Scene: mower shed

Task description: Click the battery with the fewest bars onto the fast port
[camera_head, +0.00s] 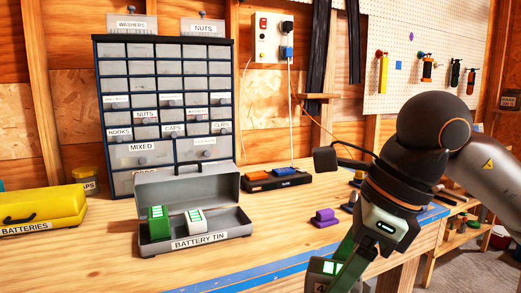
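The open grey battery tin (215,233) stands on the workbench with its lid up. Inside it are a green battery (156,227) at left and a white battery (196,221) at right, both with light bars too small to count. A black charger (295,182) lies behind, with an orange part (257,176) and a blue part (284,171); its port labels are unreadable. My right arm comes in from the right and its gripper (338,274) points down at the bottom edge. A pale block with lit green bars (322,265) is at its fingers; whether they grip it is unclear. My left gripper is out of view.
A yellow batteries case (40,207) sits at far left. A drawer cabinet (166,100) stands behind the tin. A purple block (325,217) lies right of the tin. A wall box (272,38) with cords hangs above the charger. The bench's front middle is clear.

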